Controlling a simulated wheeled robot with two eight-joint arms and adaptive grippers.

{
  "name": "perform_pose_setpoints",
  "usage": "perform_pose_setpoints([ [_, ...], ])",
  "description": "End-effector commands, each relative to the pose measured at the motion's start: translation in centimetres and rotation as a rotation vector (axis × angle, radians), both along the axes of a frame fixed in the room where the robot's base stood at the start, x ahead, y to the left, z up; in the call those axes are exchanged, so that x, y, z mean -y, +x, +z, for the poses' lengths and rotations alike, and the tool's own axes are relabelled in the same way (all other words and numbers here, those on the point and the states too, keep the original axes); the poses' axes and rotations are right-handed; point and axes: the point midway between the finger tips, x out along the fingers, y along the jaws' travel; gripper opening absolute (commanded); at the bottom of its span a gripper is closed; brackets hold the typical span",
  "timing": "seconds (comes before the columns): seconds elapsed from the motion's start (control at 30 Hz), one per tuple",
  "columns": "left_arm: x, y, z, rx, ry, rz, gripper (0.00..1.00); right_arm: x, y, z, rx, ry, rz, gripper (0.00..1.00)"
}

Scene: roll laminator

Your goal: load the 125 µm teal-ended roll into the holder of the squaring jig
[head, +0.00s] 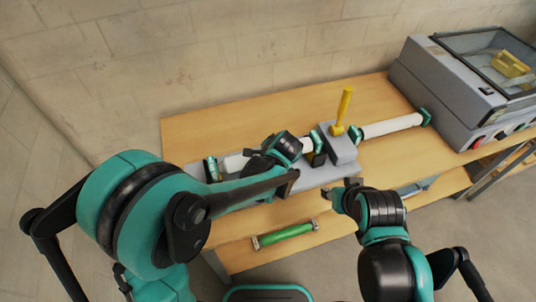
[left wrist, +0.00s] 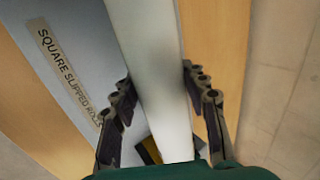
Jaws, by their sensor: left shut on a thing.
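A white roll with teal ends (head: 234,162) lies along the grey squaring jig (head: 188,185) in the head view. My left gripper (head: 256,158) is shut on this roll near its middle. In the left wrist view the white roll (left wrist: 150,60) runs between the two fingers of my left gripper (left wrist: 160,110), beside the jig's label "SQUARE SLIPPED ROLLS" (left wrist: 68,72). I cannot tell whether the roll rests in the holder, and no thickness marking is readable. My right gripper (head: 345,192) is empty in front of the jig, its fingers apart.
A grey block with a yellow lever (head: 343,108) stands at the jig's right end. Another white roll with teal ends (head: 390,127) lies to its right. A green roll (head: 285,235) lies at the front. A grey laminator (head: 440,90) stands at the right. The bench's back left (head: 200,130) is clear.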

Motion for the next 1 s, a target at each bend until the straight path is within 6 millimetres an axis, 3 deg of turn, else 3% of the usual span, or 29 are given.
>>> perform_pose_setpoints([
  [0.13,0.0,0.0,-0.1,0.001,0.000,0.000,0.00,0.0,0.0,-0.1,0.000,0.000,0.000,0.40],
  [0.17,0.0,0.0,-0.2,0.000,0.000,0.000,0.52,0.0,0.0,-0.1,0.000,0.000,0.000,0.40],
  [0.2,0.0,0.0,-0.1,0.000,0.000,0.000,0.63,0.0,0.0,-0.1,0.000,0.000,0.000,0.40],
  [0.23,0.0,0.0,-0.1,0.000,0.000,0.000,0.65,0.0,0.0,-0.1,0.000,0.000,0.000,0.40],
  [0.63,0.0,0.0,0.6,0.000,0.000,0.000,0.65,0.0,0.0,0.6,0.000,0.000,0.000,0.40],
  [0.73,0.1,-0.2,1.9,0.000,0.000,-0.001,0.65,0.0,0.0,1.6,0.000,0.000,0.000,0.40],
  [1.0,1.2,-3.7,7.0,-0.001,-0.001,-0.003,0.65,0.0,0.0,2.9,0.000,0.000,0.000,0.40],
])
